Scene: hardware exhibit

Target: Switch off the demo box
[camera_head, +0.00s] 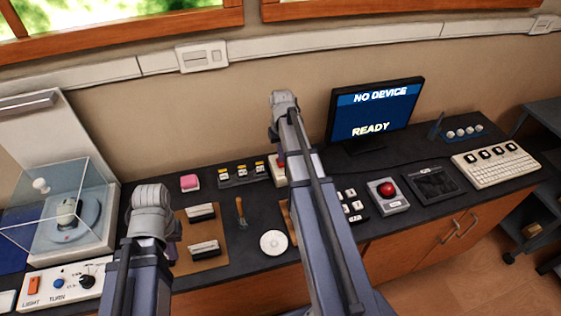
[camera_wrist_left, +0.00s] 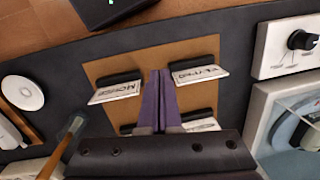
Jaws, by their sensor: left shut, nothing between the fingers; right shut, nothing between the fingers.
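A white control panel (camera_head: 68,286) at the lower left of the head view carries an orange switch (camera_head: 34,285) marked LIGHT, a blue button (camera_head: 58,284) marked TURN and a black knob (camera_head: 87,281). A clear case (camera_head: 40,195) over a blue-grey turntable stands behind it. No label names a demo box; I cannot tell the switch's position. Part of the panel (camera_wrist_left: 285,62) and knob (camera_wrist_left: 302,39) show in the left wrist view. My left gripper (camera_wrist_left: 161,75) is shut and empty above a brown board (camera_wrist_left: 140,62), right of the panel in the head view. My right gripper is hidden.
The board carries several black holders with white cards. A grey box with a red button (camera_head: 387,189), a keyboard (camera_head: 495,165) and a monitor (camera_head: 375,110) reading NO DEVICE and READY stand to the right. A white disc (camera_head: 273,243) and wooden-handled tool (camera_head: 240,210) lie near the board.

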